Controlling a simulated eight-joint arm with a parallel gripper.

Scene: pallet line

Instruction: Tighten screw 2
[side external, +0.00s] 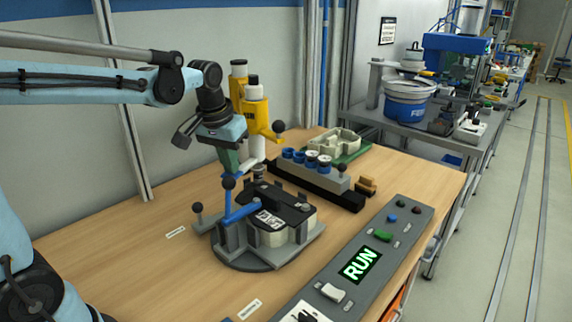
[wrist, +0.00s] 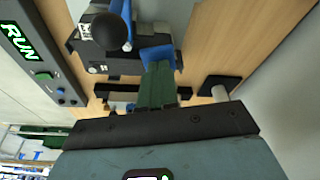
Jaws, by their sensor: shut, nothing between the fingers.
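My gripper (side external: 230,171) has its green fingers shut and empty. In the side external view it hangs over the back left of the round fixture (side external: 246,262), close to a blue ball-topped clamp handle (side external: 228,184). In the wrist view my gripper (wrist: 158,68) is in front of a blue part (wrist: 157,54); I cannot tell whether they touch. The fixture holds a pale housing (side external: 275,238) with a black labelled top (side external: 268,217) under a blue clamp arm (side external: 241,214). I cannot make out screw 2 in either view.
A yellow and white tool stand (side external: 256,112) rises just behind my gripper. A grey block with blue and white round pieces (side external: 309,174) stands behind the fixture, near a green tray (side external: 347,146). A control panel (side external: 360,265) reads RUN.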

